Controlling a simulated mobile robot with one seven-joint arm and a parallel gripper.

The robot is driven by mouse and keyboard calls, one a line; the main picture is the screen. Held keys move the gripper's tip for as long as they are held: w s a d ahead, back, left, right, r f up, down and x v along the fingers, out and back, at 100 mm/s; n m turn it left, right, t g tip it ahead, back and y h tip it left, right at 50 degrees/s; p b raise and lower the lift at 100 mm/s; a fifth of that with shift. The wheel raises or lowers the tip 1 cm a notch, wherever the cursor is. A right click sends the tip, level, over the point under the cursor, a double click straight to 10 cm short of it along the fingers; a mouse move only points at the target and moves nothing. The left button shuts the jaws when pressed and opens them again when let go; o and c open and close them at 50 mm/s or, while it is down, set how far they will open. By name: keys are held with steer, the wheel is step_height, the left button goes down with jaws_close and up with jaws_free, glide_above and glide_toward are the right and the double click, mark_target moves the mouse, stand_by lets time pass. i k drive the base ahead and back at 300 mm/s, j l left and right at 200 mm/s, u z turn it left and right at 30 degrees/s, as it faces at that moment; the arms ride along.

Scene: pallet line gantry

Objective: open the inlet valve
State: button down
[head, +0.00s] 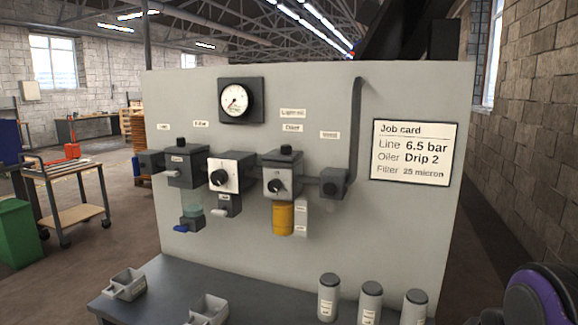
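The inlet valve seems to be the small dark block (150,161) at the left end of the row of air units on the grey panel. A small light lever lies beside its lower right, roughly level; its exact position is too small to tell. A small label above the block is unreadable. My gripper's fingers do not show. A dark, purple-ringed part at the lower right corner looks like my own arm, far from the valve.
The grey panel (400,245) carries a gauge (235,101), a regulator (231,172), a yellow-bowled oiler (283,182) and a job card (413,152). The bench (255,290) below holds trays (126,284) and several capped canisters (328,298). A trolley (75,213) stands left.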

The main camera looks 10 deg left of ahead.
mark_target(136, 165)
steer(key=k+j+u, duration=0.1)
steer(key=j+u, duration=1.05)
steer(key=i+j+z, duration=0.25)
steer(key=i+j, duration=0.25)
steer(key=k+l+z, duration=0.15)
steer(key=k, duration=0.25)
steer(key=k+l+z, duration=0.2)
steer(key=k, duration=0.2)
steer(key=i+j+u, duration=0.15)
steer(key=i, duration=0.25)
steer(key=i+j+u, duration=0.15)
steer(key=i+j, duration=0.15)
steer(key=i, duration=0.15)
